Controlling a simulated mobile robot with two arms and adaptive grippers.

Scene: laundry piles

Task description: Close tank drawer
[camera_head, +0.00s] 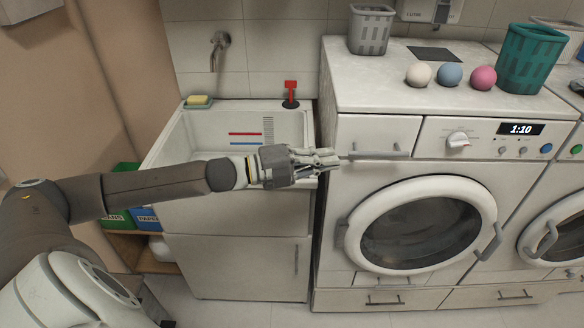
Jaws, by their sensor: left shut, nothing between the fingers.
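The washing machine has a white drawer (376,132) at the upper left of its front, beside the control panel. A grey bar handle (380,154) runs along the drawer's lower edge. The drawer front looks about flush with the panel, but I cannot tell whether a small gap remains. My left gripper (335,159) is shut and empty, pointing right. Its fingertips are at the left end of the handle in the picture; I cannot tell whether they touch. My right gripper is out of view.
The round washer door (420,225) is below the drawer. A white sink (180,138) is behind my left arm, over a cabinet (240,265). A grey basket (371,32), several coloured balls and a teal basket (528,60) stand on the washer top. Floor shows in front.

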